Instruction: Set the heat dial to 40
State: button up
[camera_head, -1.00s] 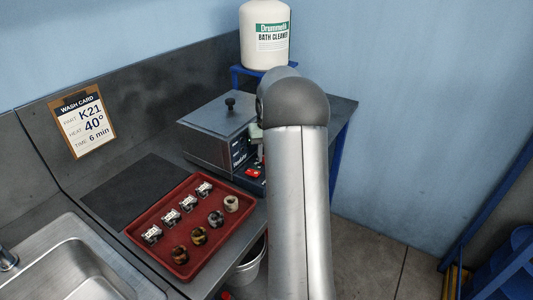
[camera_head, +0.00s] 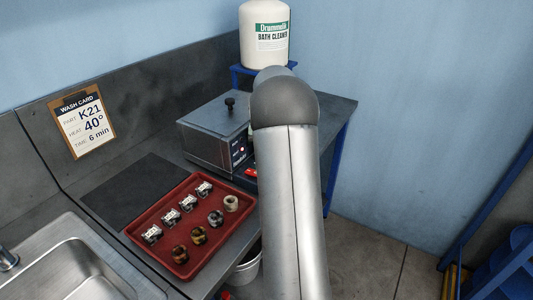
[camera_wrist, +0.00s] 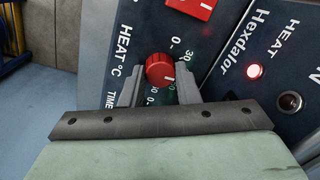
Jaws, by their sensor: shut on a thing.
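The red heat dial (camera_wrist: 160,71) sits on the dark control panel, beside the printed words HEAT °C, in the wrist view. My gripper (camera_wrist: 160,88) has its two grey fingers on either side of the dial and is shut on it. A white pointer line shows on the lower right of the dial's face. Scale numbers around it are partly hidden by the fingers, so the exact setting cannot be read. In the head view my arm hides the dial and gripper. The wash card (camera_head: 83,122) reads K21, HEAT 40°, TIME 6 min.
A red switch (camera_wrist: 193,7) and a lit red HEAT lamp (camera_wrist: 254,71) are close to the dial. The grey bath (camera_head: 215,135) has a lidded top. A red tray (camera_head: 160,235) of several small parts lies in front. A cleaner bottle (camera_head: 264,35) stands behind.

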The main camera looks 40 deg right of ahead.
jog(key=shift+r, duration=0.1)
jog(key=o, duration=1)
jog(key=r, duration=1.7)
jog(key=shift+s+d+r, duration=0.15)
jog(key=shift+s+d, duration=0.1)
jog(key=shift+d, duration=0.05)
jog(key=shift+a, duration=0.1)
